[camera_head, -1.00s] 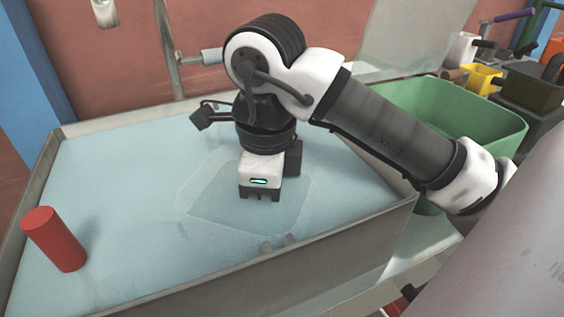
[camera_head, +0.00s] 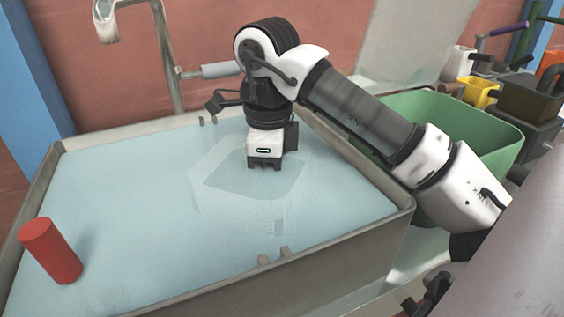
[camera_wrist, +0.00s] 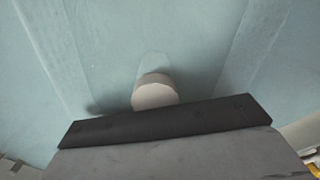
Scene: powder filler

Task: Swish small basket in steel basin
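The steel basin (camera_head: 330,245) is filled with pale blue water. My gripper (camera_head: 264,166) points down at the water in the middle of the basin, towards its far side. Below it a faint, see-through angular shape shows in the water, likely the small basket (camera_head: 228,182); its outline is hard to make out. In the wrist view a pale round end, likely the basket's handle (camera_wrist: 155,93), sits at the dark front edge of my gripper. The fingertips are hidden there, but the shape stays with my gripper as it moves, so it appears held.
A red cylinder (camera_head: 50,250) stands at the basin's left side. A tap (camera_head: 165,60) rises behind the far wall. A green tub (camera_head: 470,125) is to the right, beyond my arm, with a yellow container (camera_head: 481,92) behind it. Open water lies left of my gripper.

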